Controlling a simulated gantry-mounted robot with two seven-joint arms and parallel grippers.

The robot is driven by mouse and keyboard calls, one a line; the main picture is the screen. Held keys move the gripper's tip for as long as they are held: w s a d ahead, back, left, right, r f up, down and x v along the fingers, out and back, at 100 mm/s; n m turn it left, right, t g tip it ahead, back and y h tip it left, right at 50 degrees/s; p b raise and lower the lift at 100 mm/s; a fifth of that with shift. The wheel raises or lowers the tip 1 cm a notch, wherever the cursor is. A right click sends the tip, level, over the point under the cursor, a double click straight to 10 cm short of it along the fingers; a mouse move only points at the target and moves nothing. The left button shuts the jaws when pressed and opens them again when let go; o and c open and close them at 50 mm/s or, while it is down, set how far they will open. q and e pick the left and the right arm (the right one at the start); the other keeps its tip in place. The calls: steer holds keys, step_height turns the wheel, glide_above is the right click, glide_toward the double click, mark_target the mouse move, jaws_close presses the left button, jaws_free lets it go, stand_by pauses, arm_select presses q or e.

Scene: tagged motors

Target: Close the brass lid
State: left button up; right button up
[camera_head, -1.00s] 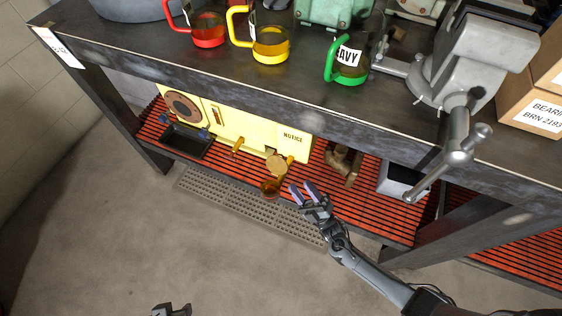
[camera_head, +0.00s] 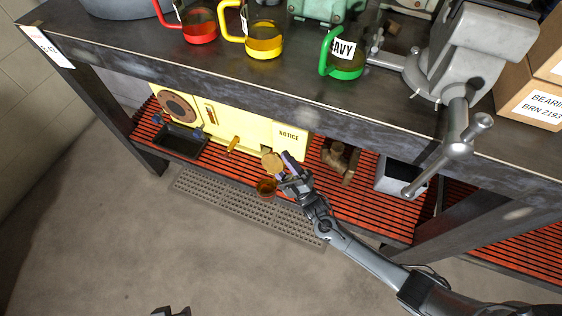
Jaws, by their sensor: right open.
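The round brass lid (camera_head: 272,162) stands raised in front of the yellow panel on the lower shelf. An amber-brown cup-like opening (camera_head: 266,187) sits just below it. My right gripper (camera_head: 286,162) is open, with its fingers pointing up at the lid's right edge. The fingers partly overlap the panel's lower right corner; I cannot tell whether they touch the lid. Only a small part of my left gripper (camera_head: 170,311) shows at the bottom edge, and its jaws are unclear.
The yellow panel (camera_head: 228,125) marked NOTICE stands on the red slatted shelf (camera_head: 372,205). A black tray (camera_head: 180,141) lies left and a brass fitting (camera_head: 338,158) right. The bench edge overhangs above, with a vise handle (camera_head: 447,157) at right.

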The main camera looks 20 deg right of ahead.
jaws_close()
